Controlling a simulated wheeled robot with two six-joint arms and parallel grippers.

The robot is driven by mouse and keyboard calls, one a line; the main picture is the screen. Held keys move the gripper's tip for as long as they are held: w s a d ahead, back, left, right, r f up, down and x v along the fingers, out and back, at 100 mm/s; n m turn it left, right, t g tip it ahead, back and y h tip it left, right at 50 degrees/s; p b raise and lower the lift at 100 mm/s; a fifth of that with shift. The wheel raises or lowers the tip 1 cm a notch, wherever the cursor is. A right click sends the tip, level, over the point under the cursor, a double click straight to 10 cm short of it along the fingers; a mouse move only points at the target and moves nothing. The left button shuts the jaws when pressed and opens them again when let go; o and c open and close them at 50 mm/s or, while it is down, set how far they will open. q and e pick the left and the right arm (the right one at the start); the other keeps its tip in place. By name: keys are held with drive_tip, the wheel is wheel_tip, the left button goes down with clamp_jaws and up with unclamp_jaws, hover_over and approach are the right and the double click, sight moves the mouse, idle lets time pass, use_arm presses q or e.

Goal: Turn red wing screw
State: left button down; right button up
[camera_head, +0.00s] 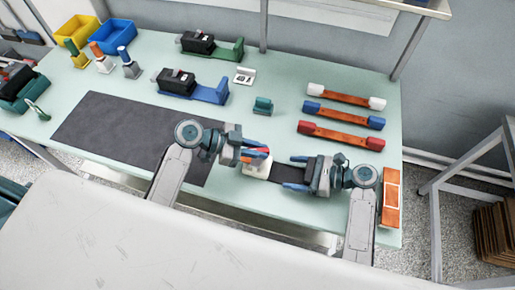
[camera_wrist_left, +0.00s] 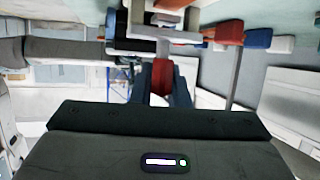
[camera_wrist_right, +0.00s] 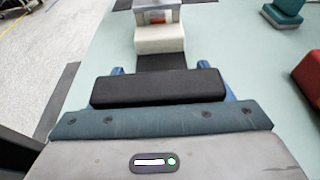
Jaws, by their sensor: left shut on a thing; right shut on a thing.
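The red wing screw (camera_wrist_left: 161,80) shows between the fingers of my left gripper (camera_wrist_left: 161,92) in the left wrist view, with grey metal parts just beyond it. In the head view my left gripper (camera_head: 257,153) is shut at the red part above a white block (camera_head: 258,169). My right gripper (camera_head: 297,173) is shut on a black block (camera_head: 284,174) to the right of the white block. In the right wrist view the black block (camera_wrist_right: 155,88) lies between blue fingers, with a dark strip leading to the white block (camera_wrist_right: 160,40). The screw's wings are mostly hidden.
Three orange bars with white, blue and red ends (camera_head: 340,136) lie at the right. A small teal block (camera_head: 262,105) and a white piece (camera_head: 245,75) lie behind my grippers. Two black devices stand at the back. A dark mat (camera_head: 120,130) covers the left front, clear of objects.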

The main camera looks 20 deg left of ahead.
use_arm(q)
drive_tip(key=n+t+y, duration=0.1)
drive_tip(key=n+t, duration=0.1)
drive_tip(key=n+t+y, duration=0.1)
drive_tip(key=n+t, duration=0.2)
drive_tip(key=shift+s+d+y, duration=0.1)
drive_tip(key=shift+y, duration=0.3)
drive_tip(key=shift+n+t+y, duration=1.4)
drive_tip(key=shift+n+y, duration=0.2)
drive_tip(key=shift+n, duration=0.2)
drive_tip(key=shift+y, duration=0.3)
drive_tip(key=c, duration=1.4)
unclamp_jaws()
drive_tip(key=v, duration=1.2)
drive_tip(key=shift+f+n, duration=0.1)
drive_tip(key=shift+n, duration=0.2)
